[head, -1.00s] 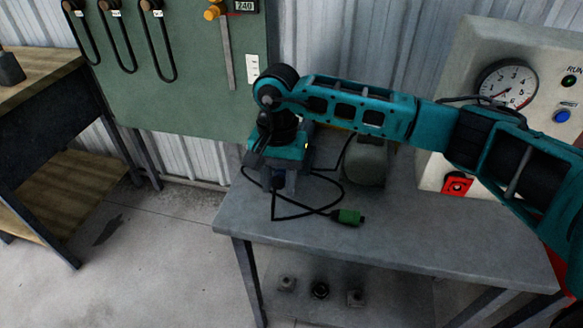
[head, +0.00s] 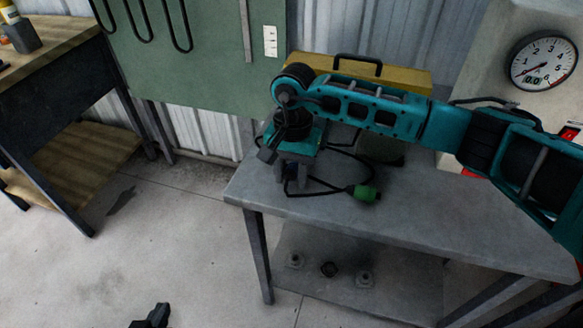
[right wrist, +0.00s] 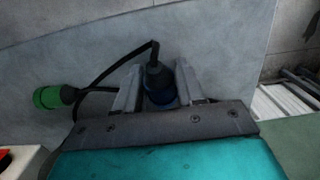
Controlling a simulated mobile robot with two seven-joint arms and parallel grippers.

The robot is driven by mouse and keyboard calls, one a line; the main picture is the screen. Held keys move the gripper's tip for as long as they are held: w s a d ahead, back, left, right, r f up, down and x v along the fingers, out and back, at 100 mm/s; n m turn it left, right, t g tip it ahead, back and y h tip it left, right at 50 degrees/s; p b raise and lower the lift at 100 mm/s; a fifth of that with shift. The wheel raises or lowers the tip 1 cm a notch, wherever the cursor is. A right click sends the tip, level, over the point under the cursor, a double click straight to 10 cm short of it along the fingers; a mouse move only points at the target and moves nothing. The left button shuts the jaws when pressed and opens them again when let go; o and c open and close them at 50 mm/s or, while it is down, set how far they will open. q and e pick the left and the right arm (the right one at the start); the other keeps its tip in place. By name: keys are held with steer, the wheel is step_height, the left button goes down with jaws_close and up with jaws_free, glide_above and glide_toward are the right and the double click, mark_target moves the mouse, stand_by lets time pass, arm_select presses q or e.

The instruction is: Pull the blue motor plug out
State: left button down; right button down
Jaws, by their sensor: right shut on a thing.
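My right gripper (head: 292,180) is low over the left part of the grey bench, pointing down. In the right wrist view its two fingers (right wrist: 157,92) are shut on the blue motor plug (right wrist: 160,92), one on each side. A black cable leaves the plug's dark upper end. The plug's lower end is hidden by the gripper, so I cannot tell whether it sits in a socket. A green connector (head: 365,193) lies on the bench to the right; it also shows in the right wrist view (right wrist: 50,97). My left gripper (head: 152,316) shows only partly at the bottom edge; its fingers are unclear.
The grey bench (head: 440,230) has bare room at its front and right. A yellow case (head: 410,76) stands behind my right arm. A panel with a dial gauge (head: 543,62) is at the right. Small parts lie on the lower shelf (head: 310,285). A wooden-topped table (head: 50,50) is at left.

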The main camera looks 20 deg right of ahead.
steer(key=c, duration=1)
jaws_free()
steer(key=o, duration=0.4)
step_height(320, 180, up, 13)
steer(key=shift+w+d, duration=0.3)
steer(key=shift+w, duration=0.15)
steer(key=shift+s+f, duration=0.1)
steer(key=shift+f, duration=0.05)
